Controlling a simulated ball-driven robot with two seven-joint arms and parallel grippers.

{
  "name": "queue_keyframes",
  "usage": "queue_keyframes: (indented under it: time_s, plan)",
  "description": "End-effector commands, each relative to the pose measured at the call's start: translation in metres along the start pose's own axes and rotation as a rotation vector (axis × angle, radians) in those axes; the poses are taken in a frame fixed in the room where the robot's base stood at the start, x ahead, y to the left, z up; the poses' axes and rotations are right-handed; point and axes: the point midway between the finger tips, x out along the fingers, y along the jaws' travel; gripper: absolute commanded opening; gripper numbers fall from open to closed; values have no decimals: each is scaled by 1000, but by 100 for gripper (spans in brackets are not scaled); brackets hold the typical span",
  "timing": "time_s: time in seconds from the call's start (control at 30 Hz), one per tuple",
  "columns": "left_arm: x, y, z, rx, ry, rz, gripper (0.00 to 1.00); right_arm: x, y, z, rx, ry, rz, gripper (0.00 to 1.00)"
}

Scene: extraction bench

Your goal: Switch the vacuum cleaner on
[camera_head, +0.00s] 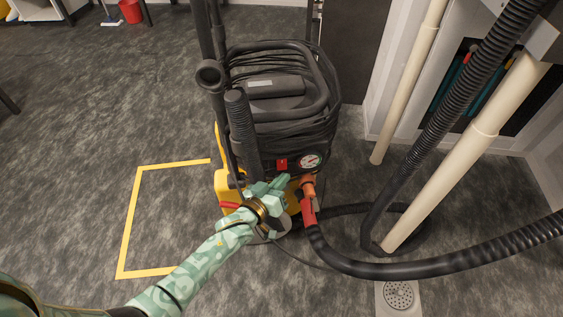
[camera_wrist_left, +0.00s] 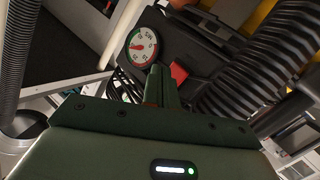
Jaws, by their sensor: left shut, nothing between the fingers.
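The vacuum cleaner (camera_head: 284,95) stands upright on the floor, black on top with a yellow base and a black hose and cable around it. On its front are a red switch (camera_head: 282,164) and a round gauge (camera_head: 310,161). In the left wrist view the red switch (camera_wrist_left: 179,73) is just right of the fingers and the gauge (camera_wrist_left: 141,46) is above them. My left gripper (camera_head: 280,183) is shut and empty, close in front of the panel just below the switch; I cannot tell whether it touches. My right gripper is not in view.
An orange and red connector (camera_head: 308,200) joins a thick black hose (camera_head: 425,268) running right across the floor. Cream pipes (camera_head: 460,155) stand at the right. A floor drain (camera_head: 398,295) lies at the front. Yellow tape (camera_head: 128,222) marks clear floor on the left.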

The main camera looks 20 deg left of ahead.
Motion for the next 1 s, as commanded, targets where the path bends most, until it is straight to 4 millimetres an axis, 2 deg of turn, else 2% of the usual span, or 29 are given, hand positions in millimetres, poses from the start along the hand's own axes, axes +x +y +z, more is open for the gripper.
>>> queue_keyframes:
  time_s: [0.27,1.0]
  plan:
    - [-15,11,12,-1,-3,0,0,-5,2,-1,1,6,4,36]
    - [-16,12,14,8,-7,0,0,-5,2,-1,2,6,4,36]
